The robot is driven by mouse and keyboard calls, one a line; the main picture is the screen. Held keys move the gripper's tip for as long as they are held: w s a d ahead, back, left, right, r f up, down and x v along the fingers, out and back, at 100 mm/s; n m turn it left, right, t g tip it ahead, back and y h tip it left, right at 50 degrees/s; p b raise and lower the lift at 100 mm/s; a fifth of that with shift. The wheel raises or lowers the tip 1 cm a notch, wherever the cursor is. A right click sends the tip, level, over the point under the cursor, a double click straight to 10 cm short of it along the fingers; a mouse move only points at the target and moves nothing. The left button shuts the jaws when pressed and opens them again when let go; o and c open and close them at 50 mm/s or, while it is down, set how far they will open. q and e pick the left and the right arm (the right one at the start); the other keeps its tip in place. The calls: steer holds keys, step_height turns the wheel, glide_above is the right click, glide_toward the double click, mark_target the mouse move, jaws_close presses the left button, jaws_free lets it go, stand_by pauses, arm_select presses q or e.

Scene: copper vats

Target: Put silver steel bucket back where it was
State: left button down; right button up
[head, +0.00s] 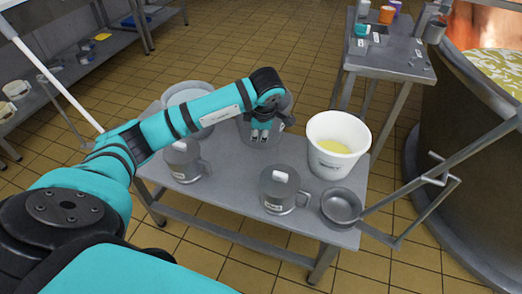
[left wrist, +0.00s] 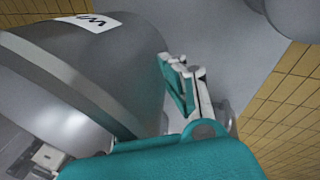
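My right gripper is not in view.
The table (head: 235,185) also holds a white bucket (head: 330,160) with yellow contents, two lidded steel jugs (head: 183,160) (head: 285,190), a steel pan (head: 341,207) and a pale round container (head: 188,93). A copper vat (head: 450,150) stands right. Another table (head: 395,55) is behind.

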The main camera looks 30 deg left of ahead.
arm_select(q)
steer(key=shift+f+b, duration=0.3)
steer(key=shift+f, duration=2.4)
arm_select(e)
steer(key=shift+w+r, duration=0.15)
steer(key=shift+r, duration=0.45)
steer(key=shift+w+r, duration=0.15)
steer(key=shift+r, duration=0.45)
arm_select(q)
steer(key=c, duration=1.5)
jaws_free()
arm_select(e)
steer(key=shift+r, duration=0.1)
arm_select(q)
steer(key=shift+r, duration=0.1)
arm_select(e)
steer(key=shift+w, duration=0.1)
arm_select(q)
steer(key=p+v, duration=0.1)
steer(key=v, duration=1.1)
steer(key=shift+p, duration=0.35)
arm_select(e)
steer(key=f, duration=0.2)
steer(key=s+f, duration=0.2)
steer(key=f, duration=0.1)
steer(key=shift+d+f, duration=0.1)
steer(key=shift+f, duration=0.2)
